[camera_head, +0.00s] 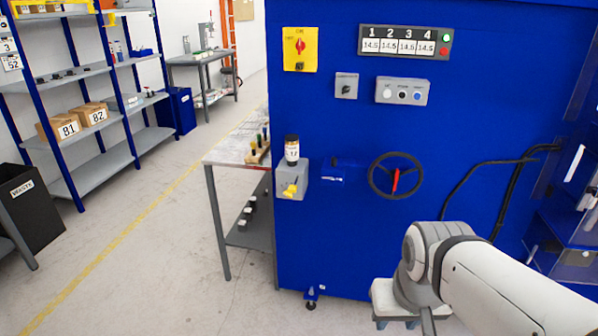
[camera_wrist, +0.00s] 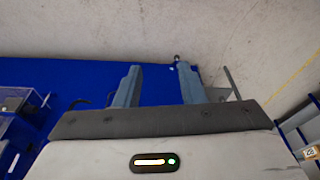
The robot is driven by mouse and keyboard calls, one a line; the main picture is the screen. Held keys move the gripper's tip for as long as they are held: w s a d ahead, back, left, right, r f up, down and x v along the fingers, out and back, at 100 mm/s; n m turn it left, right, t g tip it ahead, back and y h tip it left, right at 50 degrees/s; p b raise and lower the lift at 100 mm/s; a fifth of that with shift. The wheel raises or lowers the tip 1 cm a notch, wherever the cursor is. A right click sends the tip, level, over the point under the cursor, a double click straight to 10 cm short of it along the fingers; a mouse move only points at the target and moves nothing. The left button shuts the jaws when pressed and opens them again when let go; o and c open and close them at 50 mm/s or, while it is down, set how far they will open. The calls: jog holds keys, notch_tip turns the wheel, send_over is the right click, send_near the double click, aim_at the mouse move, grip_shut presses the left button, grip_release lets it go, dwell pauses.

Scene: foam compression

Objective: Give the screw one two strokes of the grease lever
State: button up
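A grey box with a yellow lever (camera_head: 290,189) is mounted at the left edge of the blue machine front (camera_head: 330,235) in the head view. A small dark-capped container with a white label (camera_head: 292,149) stands on top of the box. My gripper (camera_wrist: 158,84) is open and empty in the wrist view, its two fingers apart over blue machine surface and floor. In the head view my arm reaches in from the lower right, and my gripper is low in front of the machine, well below and right of the lever. The lever does not show in the wrist view.
A handwheel with a red handle (camera_head: 395,178) sits right of the lever. Above are a yellow panel with a red switch (camera_head: 300,48), a four-number display (camera_head: 403,46) and a button box (camera_head: 402,91). A bench (camera_head: 233,152) stands left of the machine. Open floor lies at lower left.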

grip_shut()
dwell(1.5)
